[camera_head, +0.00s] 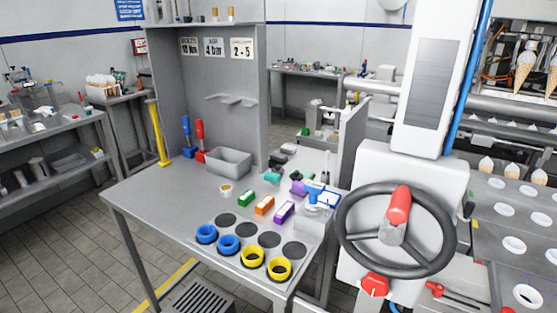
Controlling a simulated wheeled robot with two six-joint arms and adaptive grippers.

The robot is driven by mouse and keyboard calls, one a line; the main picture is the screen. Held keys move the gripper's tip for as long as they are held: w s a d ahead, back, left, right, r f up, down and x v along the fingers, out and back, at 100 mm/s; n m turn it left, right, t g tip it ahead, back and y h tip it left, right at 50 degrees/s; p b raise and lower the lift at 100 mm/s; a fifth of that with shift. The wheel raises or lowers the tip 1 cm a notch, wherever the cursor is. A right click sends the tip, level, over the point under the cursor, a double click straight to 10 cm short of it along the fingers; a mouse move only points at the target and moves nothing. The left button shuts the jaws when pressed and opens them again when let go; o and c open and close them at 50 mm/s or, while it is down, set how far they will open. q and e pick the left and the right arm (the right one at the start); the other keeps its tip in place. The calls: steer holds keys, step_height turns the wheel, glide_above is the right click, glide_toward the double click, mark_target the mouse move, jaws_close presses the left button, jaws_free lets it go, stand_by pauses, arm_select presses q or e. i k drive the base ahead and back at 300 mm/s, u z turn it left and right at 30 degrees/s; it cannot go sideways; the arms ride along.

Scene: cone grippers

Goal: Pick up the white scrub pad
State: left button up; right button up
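I cannot clearly pick out a white scrub pad. A small pale ring-shaped item (226,190) lies left of the green block. Small mixed items, some white, are crowded behind the blocks near the grey side panel, too small to tell apart. Neither of my grippers shows in the head view.
Blue rings (206,234) and yellow rings (279,270) sit at the bench's front edge beside dark discs. A grey bin (228,161) stands at the back. A machine with a black handwheel (346,244) blocks the right. The bench's left part is clear.

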mark_target(291, 151)
steer(key=u, duration=1.85)
steer(key=i, duration=5.1)
steer(key=z, duration=3.15)
steer(key=i, duration=2)
